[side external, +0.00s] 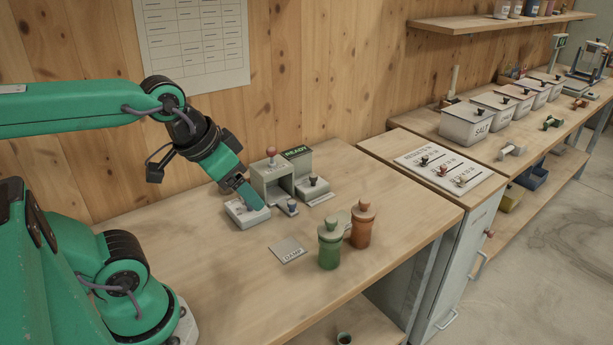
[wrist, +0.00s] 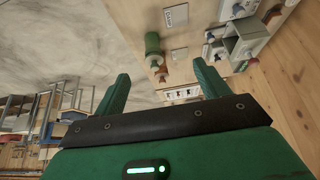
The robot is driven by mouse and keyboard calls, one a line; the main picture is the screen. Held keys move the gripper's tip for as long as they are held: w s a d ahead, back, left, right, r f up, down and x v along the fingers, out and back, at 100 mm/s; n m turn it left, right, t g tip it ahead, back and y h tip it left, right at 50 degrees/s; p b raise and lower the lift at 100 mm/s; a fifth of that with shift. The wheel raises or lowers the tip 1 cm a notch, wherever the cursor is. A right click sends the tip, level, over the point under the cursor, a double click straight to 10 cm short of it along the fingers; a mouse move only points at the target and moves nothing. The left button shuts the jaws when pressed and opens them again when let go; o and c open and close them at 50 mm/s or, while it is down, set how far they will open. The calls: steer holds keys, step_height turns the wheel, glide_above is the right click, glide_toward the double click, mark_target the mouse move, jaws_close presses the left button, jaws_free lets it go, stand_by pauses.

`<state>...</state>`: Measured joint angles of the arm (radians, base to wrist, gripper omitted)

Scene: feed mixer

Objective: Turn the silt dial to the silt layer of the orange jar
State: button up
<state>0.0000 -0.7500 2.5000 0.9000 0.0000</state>
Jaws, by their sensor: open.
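The orange jar (side external: 361,229) stands upright on the near bench, with a round knob on its lid. In the wrist view an orange-brown jar (wrist: 162,73) shows small beyond the fingers; its layers cannot be made out. My gripper (side external: 252,197) is open and points down at a low pale box (side external: 238,215) left of the grey machine. Its fingers cover part of that box, and contact cannot be told. The open fingers (wrist: 162,88) hold nothing in the wrist view. No silt dial can be identified by a label; one may be hidden by my fingers.
A green jar (side external: 329,247) stands beside the orange one. A plate marked DAMP (side external: 288,250) lies left of them. The grey machine (side external: 271,175) has a red knob and a READY display (side external: 297,152). Bare bench lies at the front left.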

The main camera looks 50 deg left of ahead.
steer(key=c, duration=0.7)
steer(key=shift+o, duration=0.2)
steer(key=w+a+f+m+g, duration=0.1)
steer(key=w+a+f, duration=0.2)
steer(key=a, duration=0.4)
steer(key=w+a+f+m+g, duration=0.1)
steer(key=w+a+f+g, duration=0.1)
steer(key=w+a+f, duration=0.2)
steer(key=w+a+f+m+g, duration=0.1)
steer(key=w+a+f, duration=0.3)
steer(key=a, duration=0.5)
steer(key=shift+w+a+f+g, duration=0.15)
steer(key=shift+a+g, duration=0.2)
steer(key=shift+g, duration=0.35)
steer(key=shift+a+f+m, duration=0.3)
steer(key=shift+a, duration=0.05)
steer(key=shift+f, duration=0.1)
steer(key=shift+f, duration=3.8)
